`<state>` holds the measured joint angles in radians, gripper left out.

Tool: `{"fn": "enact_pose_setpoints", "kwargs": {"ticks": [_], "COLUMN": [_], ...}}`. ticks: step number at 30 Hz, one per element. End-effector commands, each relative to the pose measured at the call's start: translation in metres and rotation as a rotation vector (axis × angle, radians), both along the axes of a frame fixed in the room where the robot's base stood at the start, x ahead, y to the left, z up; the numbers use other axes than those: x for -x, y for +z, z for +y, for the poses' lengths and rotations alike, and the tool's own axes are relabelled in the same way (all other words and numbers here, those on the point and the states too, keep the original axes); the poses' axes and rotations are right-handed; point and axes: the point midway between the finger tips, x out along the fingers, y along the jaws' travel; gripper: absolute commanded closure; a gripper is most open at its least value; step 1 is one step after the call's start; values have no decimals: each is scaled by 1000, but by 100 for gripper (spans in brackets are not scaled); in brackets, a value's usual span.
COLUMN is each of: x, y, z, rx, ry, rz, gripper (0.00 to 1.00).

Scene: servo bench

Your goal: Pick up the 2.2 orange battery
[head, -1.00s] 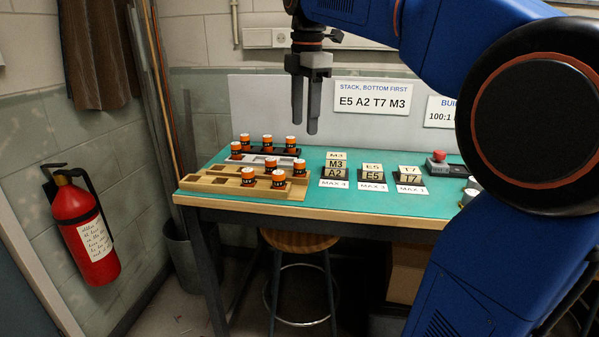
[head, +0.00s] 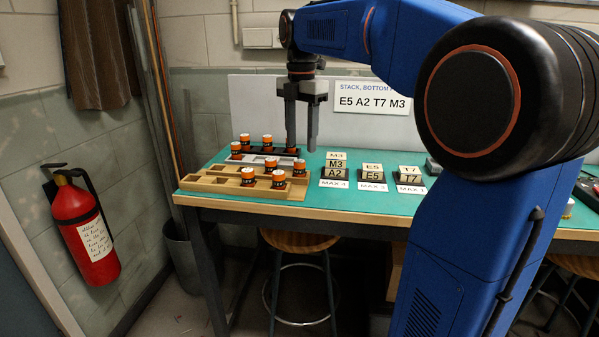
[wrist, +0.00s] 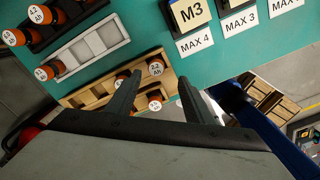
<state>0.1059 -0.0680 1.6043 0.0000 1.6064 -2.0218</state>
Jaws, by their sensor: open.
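Several orange batteries with white caps stand in racks at the bench's left end. In the head view, one battery (head: 278,178) and another (head: 248,175) are in the front wooden rack (head: 215,183); a third (head: 299,168) is at its right. More, such as this battery (head: 245,139), stand farther back. The caps' print is too small to tell surely which reads 2.2. My gripper (head: 301,148) is open and empty, pointing down above the racks' right side, partly hiding a back battery. In the wrist view its fingers (wrist: 158,77) flank a capped battery (wrist: 156,67) in the picture.
A grey rack (wrist: 90,52) and a black rack (wrist: 70,20) lie behind the wooden one. Lettered blocks (head: 335,165) stand on black pads to the right, behind cards. A sign (head: 372,99) hangs on the back panel. Green bench top (head: 330,200) is clear between racks and blocks.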

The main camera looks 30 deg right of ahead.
Motion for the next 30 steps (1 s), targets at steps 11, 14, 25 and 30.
{"fn": "enact_pose_setpoints", "kwargs": {"ticks": [11,14,25,30], "x": [-2,-5,-8,-8], "y": [-30,-44,-76,-76], "z": [0,0,0,0], "rx": [0,0,0,0], "ry": [0,0,-1,-1], "rz": [0,2,-1,-1], "gripper": [53,53,53,53]}}
